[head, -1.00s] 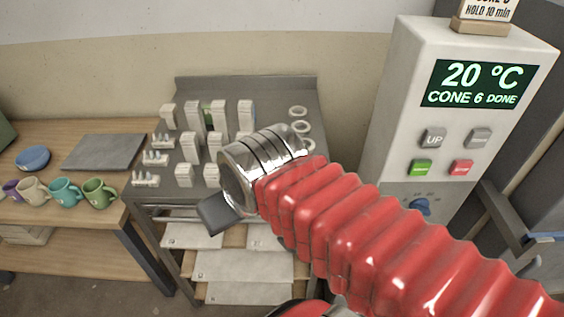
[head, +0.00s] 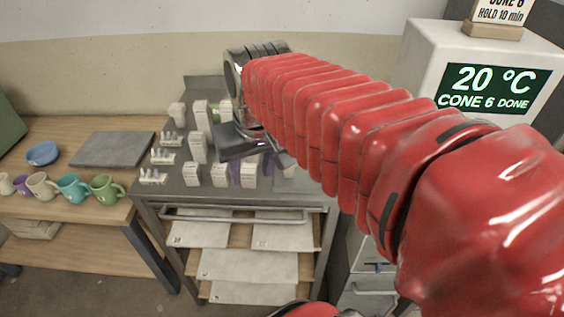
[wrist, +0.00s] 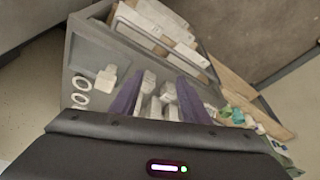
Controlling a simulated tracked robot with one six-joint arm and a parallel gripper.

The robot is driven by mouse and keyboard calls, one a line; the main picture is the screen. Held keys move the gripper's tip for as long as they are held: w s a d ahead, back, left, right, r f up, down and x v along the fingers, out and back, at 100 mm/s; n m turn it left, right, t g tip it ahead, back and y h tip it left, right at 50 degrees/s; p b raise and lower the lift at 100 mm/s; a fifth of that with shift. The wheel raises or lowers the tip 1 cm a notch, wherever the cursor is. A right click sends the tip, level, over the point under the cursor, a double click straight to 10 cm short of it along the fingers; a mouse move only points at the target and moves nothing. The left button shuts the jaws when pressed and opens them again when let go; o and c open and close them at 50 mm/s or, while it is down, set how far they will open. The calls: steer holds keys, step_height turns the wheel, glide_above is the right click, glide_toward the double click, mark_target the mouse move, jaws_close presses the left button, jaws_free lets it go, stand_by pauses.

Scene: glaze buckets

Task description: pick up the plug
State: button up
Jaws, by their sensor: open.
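A small pale piece with a broad body and a narrower stub, which looks like the plug (wrist: 105,79), lies on the grey table top in the wrist view, left of my fingers and beside white rings. I cannot make it out in the head view, where my arm covers that part of the table. My gripper (wrist: 161,77) has two purple fingers spread apart, with white blocks showing between and beyond them. The fingers also show low over the table in the head view (head: 251,170). Nothing is visibly held.
White upright blocks (head: 198,147) and spiky white stands (head: 163,156) crowd the grey table (head: 160,196). White rings (wrist: 80,98) lie near the plug. Mugs (head: 73,187) stand on the wooden bench at left. The kiln controller (head: 426,60) rises at right.

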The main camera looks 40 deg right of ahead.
steer(key=w+d+m+g, duration=0.1)
steer(key=w+d, duration=0.2)
steer(key=d, duration=0.2)
steer(key=w+d+f+m+g, duration=0.1)
steer(key=w+d, duration=0.1)
steer(key=d, duration=0.3)
steer(key=w+d+m+g, duration=0.1)
steer(key=w+d+m, duration=0.1)
steer(key=d, duration=0.3)
steer(key=shift+w+d+f+g+y, duration=0.15)
steer(key=shift+w+d, duration=0.05)
steer(key=shift+w, duration=0.2)
steer(key=shift+w+d+f+g+y, duration=0.1)
steer(key=shift+w+d+g+y, duration=0.05)
steer(key=shift+w, duration=0.25)
glide_above(288, 177)
steer(key=shift+w+d+f, duration=0.1)
steer(key=shift+f, duration=1.35)
steer(key=shift+w+d+f, duration=0.1)
steer(key=shift+w+f, duration=0.05)
steer(key=shift+f, duration=1.25)
steer(key=shift+w+d+f, duration=0.1)
steer(key=shift+f, duration=1.35)
steer(key=shift+f, duration=2.6)
steer(key=c, duration=0.7)
